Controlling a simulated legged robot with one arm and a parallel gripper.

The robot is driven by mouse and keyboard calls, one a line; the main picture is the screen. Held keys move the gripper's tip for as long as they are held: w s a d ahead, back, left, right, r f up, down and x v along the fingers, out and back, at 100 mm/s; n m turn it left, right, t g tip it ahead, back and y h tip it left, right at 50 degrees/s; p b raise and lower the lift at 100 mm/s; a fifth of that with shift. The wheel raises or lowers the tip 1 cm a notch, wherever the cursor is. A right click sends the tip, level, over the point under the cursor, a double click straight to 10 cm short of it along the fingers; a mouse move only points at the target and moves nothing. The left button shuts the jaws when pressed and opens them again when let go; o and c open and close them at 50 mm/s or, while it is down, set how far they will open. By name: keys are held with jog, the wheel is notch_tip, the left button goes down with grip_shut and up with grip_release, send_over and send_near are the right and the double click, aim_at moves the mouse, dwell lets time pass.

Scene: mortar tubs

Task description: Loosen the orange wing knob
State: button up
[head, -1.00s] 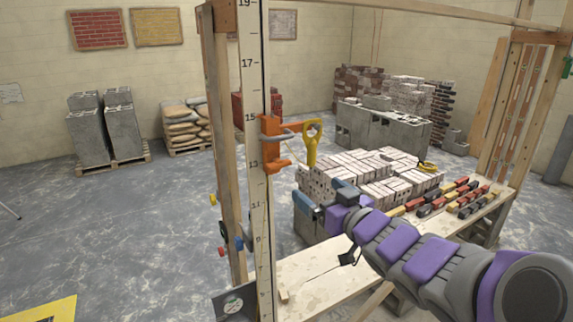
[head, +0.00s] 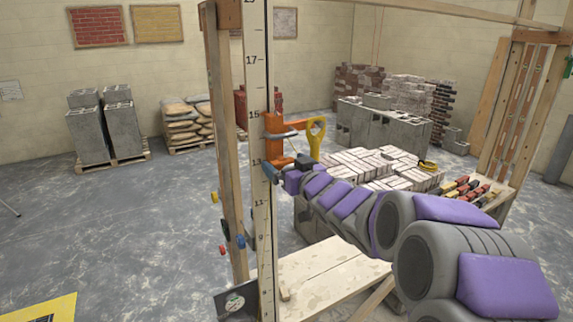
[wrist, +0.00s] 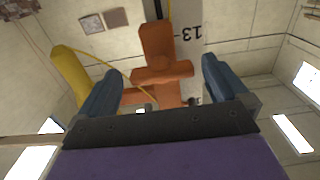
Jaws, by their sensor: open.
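The orange wing knob (wrist: 160,72) shows in the wrist view between the two blue fingers of my gripper (wrist: 162,68), with a visible gap on each side. My gripper is open. In the head view my gripper (head: 272,172) is at the lower end of the orange bracket (head: 274,126) on the upright measuring staff (head: 259,90), by the 13 mark. The gripper hides most of the knob there. A yellow handle (head: 316,138) stands just right of the bracket; it also shows at the left in the wrist view (wrist: 68,72).
A wooden post (head: 226,130) stands just left of the staff. A wooden bench (head: 320,275) lies below my arm. Stacked pale bricks (head: 370,162) are behind the arm. The floor to the left is largely clear.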

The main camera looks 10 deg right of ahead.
jog(key=shift+w+a, duration=0.15)
jog(key=shift+a, duration=0.25)
jog(key=shift+d, duration=0.1)
jog(key=shift+d, duration=0.35)
jog(key=c, duration=0.4)
jog(key=shift+a+r, duration=0.1)
jog(key=shift+a, duration=0.05)
jog(key=c, duration=0.7)
jog(key=shift+o, duration=0.2)
